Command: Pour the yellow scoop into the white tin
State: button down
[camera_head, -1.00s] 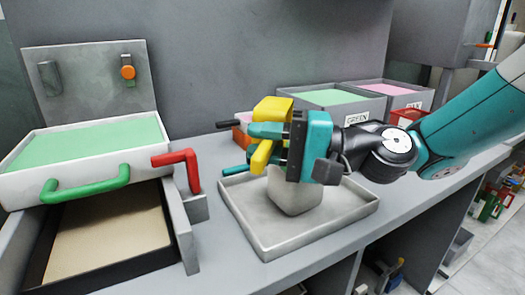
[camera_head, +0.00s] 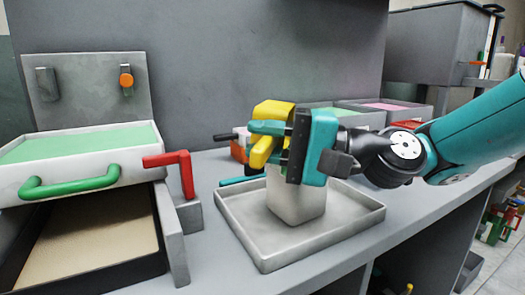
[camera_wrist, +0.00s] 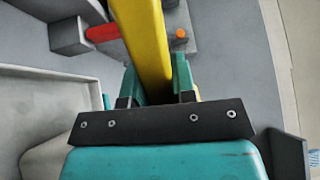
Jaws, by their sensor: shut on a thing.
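My gripper (camera_head: 268,141) is shut on the yellow scoop (camera_head: 273,110), seen between its teal fingers; the scoop also fills the top middle of the wrist view (camera_wrist: 143,35). I cannot see the scoop's contents, and its tilt is unclear. The white tin (camera_head: 297,203) stands upright in a shallow grey tray (camera_head: 300,252). My gripper and the scoop are at the tin's upper left, in front of its top in the head view. The tin's mouth is hidden behind my gripper. I cannot tell whether the scoop is over the mouth.
A press with a green handle (camera_head: 70,184) and a red lever (camera_head: 184,170) stands at the left, with an open drawer (camera_head: 90,235) below. Grey bins with green foam (camera_head: 335,111) and pink foam (camera_head: 388,106) stand behind. Small items lie behind the tray.

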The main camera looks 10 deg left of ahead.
jog(key=shift+s+d+y+b, duration=0.2)
jog(key=shift+y+b, duration=0.7)
jog(key=shift+b, duration=4.6)
jog(key=b, duration=0.2)
jog(key=y+b, duration=0.1)
jog(key=b, duration=0.2)
jog(key=shift+d+r, duration=0.15)
jog(key=shift+d, duration=0.2)
jog(key=shift+w+r, duration=0.1)
jog(key=shift+r, duration=0.05)
jog(key=shift+r+p, duration=0.1)
jog(key=shift+p, duration=0.2)
jog(key=shift+r+p, duration=0.1)
jog(key=shift+p, duration=0.3)
